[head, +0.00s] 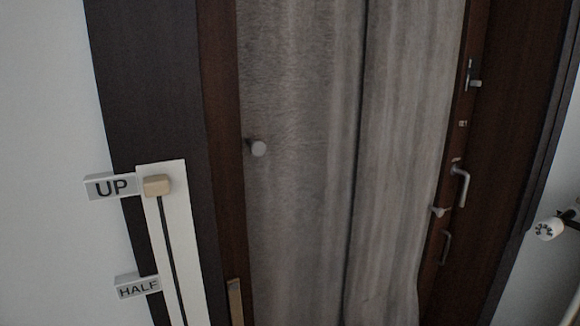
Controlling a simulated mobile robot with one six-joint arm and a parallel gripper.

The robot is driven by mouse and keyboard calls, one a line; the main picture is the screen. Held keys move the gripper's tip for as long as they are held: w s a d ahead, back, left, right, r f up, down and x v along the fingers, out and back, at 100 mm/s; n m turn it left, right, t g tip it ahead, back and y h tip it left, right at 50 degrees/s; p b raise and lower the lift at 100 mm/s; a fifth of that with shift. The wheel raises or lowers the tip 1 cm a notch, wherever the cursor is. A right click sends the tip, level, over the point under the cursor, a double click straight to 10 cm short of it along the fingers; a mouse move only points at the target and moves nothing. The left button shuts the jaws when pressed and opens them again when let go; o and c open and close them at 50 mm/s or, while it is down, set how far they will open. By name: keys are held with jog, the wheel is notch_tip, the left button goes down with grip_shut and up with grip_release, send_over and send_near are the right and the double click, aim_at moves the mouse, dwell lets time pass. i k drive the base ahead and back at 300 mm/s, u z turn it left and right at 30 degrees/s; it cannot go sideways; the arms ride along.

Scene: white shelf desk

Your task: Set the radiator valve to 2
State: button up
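A white knob (549,228) with dark marks on its face sticks out at the right edge of the head view. It looks like the radiator valve. Its marks are too small to read, so I cannot tell its setting. A dark part joins it on its right and is cut off by the frame edge. My gripper is not in view.
A slider panel (173,240) with a beige knob (157,185) beside the "UP" label (111,187) is at left; a "HALF" label (138,287) sits below. Grey curtains (300,230) hang in the middle. Metal handles (460,186) are on the dark wood frame at right.

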aim_at(546, 230)
jog(key=u, duration=0.85)
jog(key=k, duration=0.15)
jog(key=z, duration=2.7)
